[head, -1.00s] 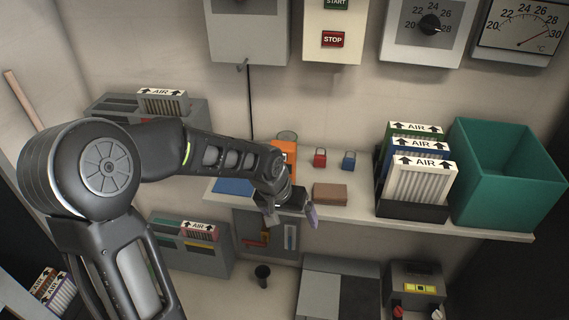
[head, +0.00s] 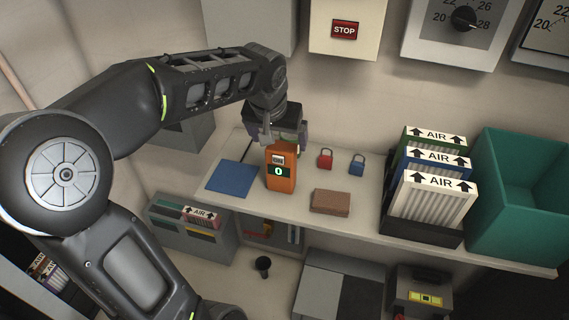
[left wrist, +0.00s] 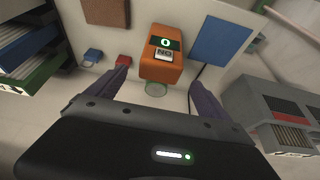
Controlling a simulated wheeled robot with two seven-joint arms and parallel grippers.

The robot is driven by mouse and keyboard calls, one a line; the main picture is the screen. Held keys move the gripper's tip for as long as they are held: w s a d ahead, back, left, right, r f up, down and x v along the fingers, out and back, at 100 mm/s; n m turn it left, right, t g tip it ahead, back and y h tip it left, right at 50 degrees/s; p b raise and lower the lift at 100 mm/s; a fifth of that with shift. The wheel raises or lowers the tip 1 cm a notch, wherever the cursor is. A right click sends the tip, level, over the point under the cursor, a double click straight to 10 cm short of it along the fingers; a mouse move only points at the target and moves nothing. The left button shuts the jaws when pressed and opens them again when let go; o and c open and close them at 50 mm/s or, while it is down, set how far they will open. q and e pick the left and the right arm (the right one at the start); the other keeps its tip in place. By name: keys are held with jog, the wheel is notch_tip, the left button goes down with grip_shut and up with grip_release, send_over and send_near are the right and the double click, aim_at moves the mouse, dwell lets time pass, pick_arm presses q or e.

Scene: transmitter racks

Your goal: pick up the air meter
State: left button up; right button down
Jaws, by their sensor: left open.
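The air meter (head: 281,168) is an orange upright box with a small screen and a dark band reading 0. It stands on the shelf. It also shows in the left wrist view (left wrist: 161,70), ahead of and between my open fingers. My left gripper (head: 285,140) is open, behind and above the meter in the head view; its two fingers show in the left wrist view (left wrist: 160,92). My right gripper is not in view.
On the shelf (head: 368,205) are a blue mat (head: 232,178), a brown block (head: 330,201), a red padlock (head: 325,160) and a blue padlock (head: 357,165). A rack of AIR filters (head: 423,232) and a teal bin (head: 515,205) stand at right. Wall boxes hang above.

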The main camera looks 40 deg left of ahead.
pick_arm(q)
jog(key=shift+x, duration=1.35)
jog(key=shift+p+x, duration=0.45)
jog(key=shift+x, duration=2.2)
jog(key=shift+s, duration=0.1)
jog(key=c, duration=1.9)
notch_tip(320, 180, up, 10)
jog(key=shift+r, duration=0.1)
